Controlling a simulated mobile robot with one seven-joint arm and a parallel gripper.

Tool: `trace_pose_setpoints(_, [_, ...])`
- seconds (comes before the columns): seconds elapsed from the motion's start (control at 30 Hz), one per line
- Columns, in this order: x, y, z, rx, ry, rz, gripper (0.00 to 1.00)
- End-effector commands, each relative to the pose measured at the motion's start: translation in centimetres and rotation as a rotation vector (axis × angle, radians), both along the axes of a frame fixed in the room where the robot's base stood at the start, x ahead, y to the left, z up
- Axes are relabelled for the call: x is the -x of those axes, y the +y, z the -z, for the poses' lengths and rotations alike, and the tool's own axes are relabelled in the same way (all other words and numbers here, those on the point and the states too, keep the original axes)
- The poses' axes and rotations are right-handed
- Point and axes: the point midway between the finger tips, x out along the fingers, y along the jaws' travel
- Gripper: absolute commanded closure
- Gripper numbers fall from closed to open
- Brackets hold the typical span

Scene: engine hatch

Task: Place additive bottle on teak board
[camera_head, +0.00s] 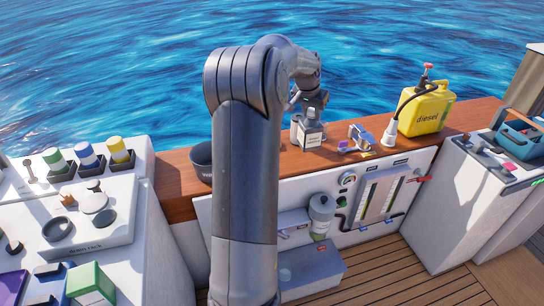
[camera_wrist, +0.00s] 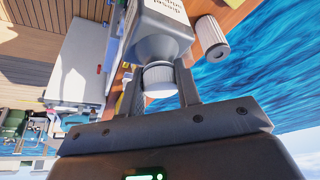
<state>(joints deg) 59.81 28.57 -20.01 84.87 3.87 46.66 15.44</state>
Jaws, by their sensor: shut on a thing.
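The additive bottle (camera_head: 309,135) is a small grey bottle with a white label, in the middle of the head view. It looks upright, at or just above the teak board (camera_head: 175,178), a long reddish-brown wooden ledge along the water side. I cannot tell whether its base touches the wood. My gripper (camera_head: 312,108) is above it, with the fingers shut around its neck and cap. In the wrist view the bottle (camera_wrist: 160,38) has a white ribbed cap (camera_wrist: 159,80) between the two fingers (camera_wrist: 163,95). My arm hides part of the board.
A dark cup (camera_head: 201,160) stands left on the board. Right of the bottle are a small purple-grey part (camera_head: 360,138) and a yellow diesel can (camera_head: 427,110) with a black hose. A white pleated cylinder (camera_wrist: 212,38) shows near the bottle in the wrist view.

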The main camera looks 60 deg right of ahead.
Motion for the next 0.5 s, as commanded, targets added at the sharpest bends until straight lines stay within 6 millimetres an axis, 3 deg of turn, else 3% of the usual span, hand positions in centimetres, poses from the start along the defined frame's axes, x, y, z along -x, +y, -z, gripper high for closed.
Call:
trace_pose_setpoints(0.1, [0.0,0.0,2.8,-0.002,0.001,0.000,1.00])
trace_pose_setpoints(0.27, [-0.8,-0.1,4.7,0.000,-0.001,-0.001,1.00])
trace_pose_setpoints(0.5, [-5.9,-0.4,7.8,-0.001,0.001,-0.005,1.00])
